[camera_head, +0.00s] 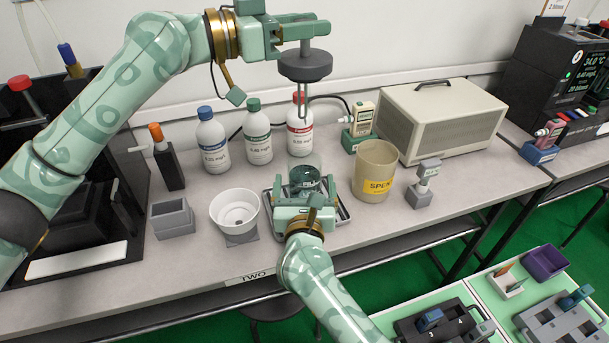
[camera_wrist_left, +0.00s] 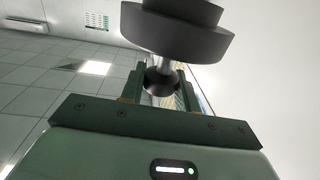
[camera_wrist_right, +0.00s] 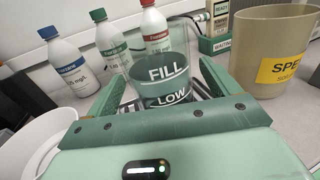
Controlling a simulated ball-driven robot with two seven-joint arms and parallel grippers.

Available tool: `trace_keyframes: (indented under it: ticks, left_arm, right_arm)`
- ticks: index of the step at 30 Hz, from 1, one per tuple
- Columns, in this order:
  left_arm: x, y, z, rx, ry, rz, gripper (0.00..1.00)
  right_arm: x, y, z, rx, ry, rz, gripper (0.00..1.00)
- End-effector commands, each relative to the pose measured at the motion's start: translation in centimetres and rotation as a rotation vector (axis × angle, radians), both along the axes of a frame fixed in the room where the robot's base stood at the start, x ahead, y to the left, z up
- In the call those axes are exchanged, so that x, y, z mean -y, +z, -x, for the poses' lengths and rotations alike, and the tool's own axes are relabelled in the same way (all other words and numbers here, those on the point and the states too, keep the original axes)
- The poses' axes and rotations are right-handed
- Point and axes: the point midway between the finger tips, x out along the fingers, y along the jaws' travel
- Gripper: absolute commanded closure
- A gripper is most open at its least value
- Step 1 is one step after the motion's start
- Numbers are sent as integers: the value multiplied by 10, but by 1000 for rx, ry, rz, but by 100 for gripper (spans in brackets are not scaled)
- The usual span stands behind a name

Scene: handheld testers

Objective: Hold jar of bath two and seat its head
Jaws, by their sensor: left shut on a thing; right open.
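The head, a dark grey disc (camera_head: 305,66) with thin metal rods hanging below it, is in the air above the jar. My left gripper (camera_head: 304,38) is shut on its stem, and the disc (camera_wrist_left: 178,35) also shows in the left wrist view. The clear jar (camera_head: 306,178) with dark contents stands on a metal tray (camera_head: 345,217), apart from the rods' lower ends. In the right wrist view the jar (camera_wrist_right: 165,72) carries FILL and LOW marks. My right gripper (camera_head: 305,203) is open, its fingers on either side of the jar; contact is unclear.
Several bottles, one with a red cap (camera_head: 300,130), stand behind the jar. A beige SPENT container (camera_head: 374,172) is close on the right, a white bowl (camera_head: 236,210) on the left. A TWO label (camera_head: 254,277) is on the bench's front edge.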

Motion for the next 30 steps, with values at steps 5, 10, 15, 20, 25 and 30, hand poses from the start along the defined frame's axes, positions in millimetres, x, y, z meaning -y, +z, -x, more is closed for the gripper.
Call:
trace_keyframes:
  ticks: [5,10,15,20,25,30]
  left_arm:
    - [0,1,0,1,0,2,100]
    - [0,1,0,1,0,2,100]
    - [0,1,0,1,0,2,100]
    - [0,1,0,1,0,2,100]
    - [0,1,0,1,0,2,100]
    - [0,1,0,1,0,2,100]
  right_arm:
    - [-1,0,-23,0,1,2,12]
    - [0,0,-29,-1,0,-1,12]
    - [0,0,-29,-1,0,-1,12]
    - [0,0,-29,-1,0,0,46]
    - [0,-1,-29,-1,0,0,79]
    - [0,-1,-29,-1,0,0,79]
